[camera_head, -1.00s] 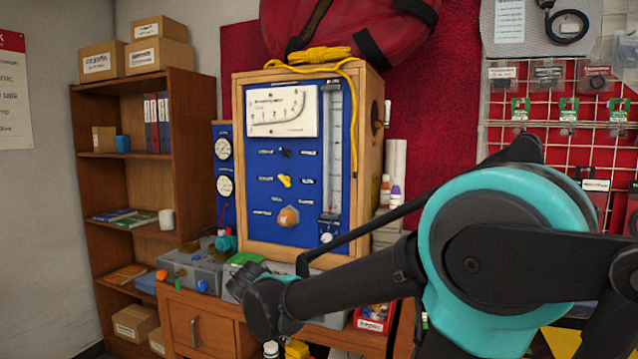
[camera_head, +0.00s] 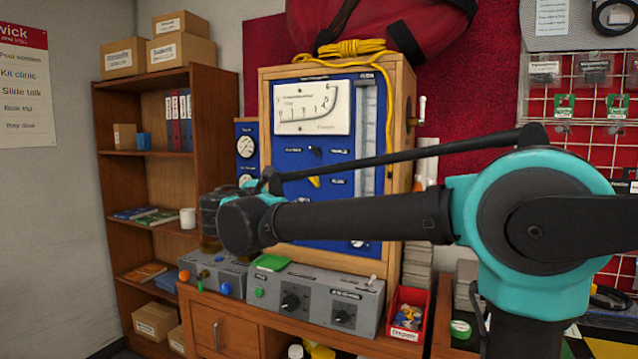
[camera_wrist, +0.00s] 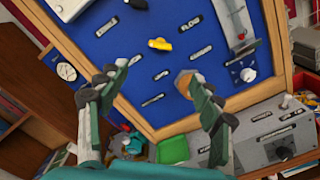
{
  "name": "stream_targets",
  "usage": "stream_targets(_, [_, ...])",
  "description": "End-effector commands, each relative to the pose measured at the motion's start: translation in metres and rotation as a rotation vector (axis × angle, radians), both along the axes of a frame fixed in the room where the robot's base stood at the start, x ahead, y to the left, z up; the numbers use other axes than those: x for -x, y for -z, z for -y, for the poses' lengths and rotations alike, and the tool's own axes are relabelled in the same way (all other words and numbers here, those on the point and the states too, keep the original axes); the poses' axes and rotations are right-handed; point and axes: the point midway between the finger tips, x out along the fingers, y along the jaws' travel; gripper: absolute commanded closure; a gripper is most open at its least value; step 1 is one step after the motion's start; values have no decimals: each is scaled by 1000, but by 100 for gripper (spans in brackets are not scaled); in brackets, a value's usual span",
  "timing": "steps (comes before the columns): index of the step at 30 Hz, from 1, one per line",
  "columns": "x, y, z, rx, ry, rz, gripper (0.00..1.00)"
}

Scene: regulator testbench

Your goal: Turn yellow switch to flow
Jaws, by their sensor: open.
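The yellow switch (camera_head: 314,182) is a small lever on the blue panel (camera_head: 342,176) of the wood-framed testbench. My arm hides its lower part in the head view. In the head view the gripper is mostly hidden behind my arm.
An orange knob (camera_wrist: 184,83) is close to the right fingertip in the picture. A black switch (camera_head: 315,151) sits above the yellow one. A grey control box (camera_head: 312,295) with knobs stands below the panel. A bookshelf (camera_head: 218,95) stands left. A yellow cord (camera_head: 352,49) lies on top.

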Motion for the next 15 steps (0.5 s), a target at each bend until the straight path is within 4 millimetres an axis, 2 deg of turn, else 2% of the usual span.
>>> stream_targets(15, [-96,1,37,-3,5,-1,34])
